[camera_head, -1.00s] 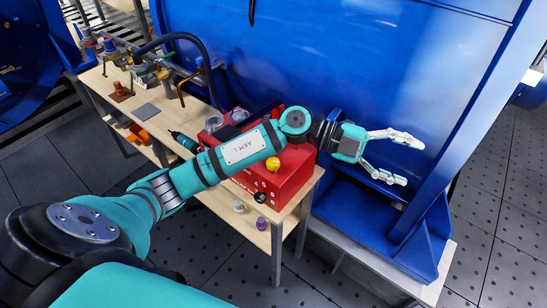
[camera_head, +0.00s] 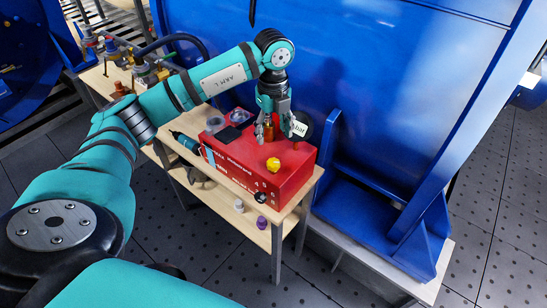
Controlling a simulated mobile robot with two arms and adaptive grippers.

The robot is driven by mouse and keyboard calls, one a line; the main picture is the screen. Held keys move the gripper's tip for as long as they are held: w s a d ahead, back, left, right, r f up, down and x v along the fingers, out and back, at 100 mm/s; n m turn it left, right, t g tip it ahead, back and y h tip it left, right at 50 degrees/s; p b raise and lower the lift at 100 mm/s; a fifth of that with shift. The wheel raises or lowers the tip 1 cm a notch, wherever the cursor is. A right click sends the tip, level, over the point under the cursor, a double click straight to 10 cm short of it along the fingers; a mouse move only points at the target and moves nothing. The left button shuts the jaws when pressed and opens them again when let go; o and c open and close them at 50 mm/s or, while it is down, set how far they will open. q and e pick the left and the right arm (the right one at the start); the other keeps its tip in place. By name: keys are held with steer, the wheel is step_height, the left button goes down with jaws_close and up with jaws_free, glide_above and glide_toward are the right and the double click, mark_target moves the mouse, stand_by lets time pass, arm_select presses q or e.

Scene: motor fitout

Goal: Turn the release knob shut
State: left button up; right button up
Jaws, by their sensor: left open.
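A red box (camera_head: 245,180) stands on the wooden bench. A yellow knob (camera_head: 273,164) sits on its top near the front edge, and a black round knob (camera_head: 261,197) is on its front corner. I cannot tell for sure which is the release knob. My left gripper (camera_head: 273,132) points down over the back part of the box, behind the yellow knob and apart from it. Its fingers are open, and a small brown upright part shows between them. A white gauge face marked "bar" (camera_head: 299,128) is just right of the fingers and partly hidden. My right gripper is out of view.
A white and a purple piece (camera_head: 261,223) are on the lower shelf. A large blue metal wall (camera_head: 390,70) rises behind.

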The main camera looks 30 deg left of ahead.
mark_target(273, 162)
arm_select(q)
step_height(273, 162, down, 11)
steer(key=shift+p, duration=0.75)
steer(key=c, duration=1.1)
steer(key=shift+c, duration=0.2)
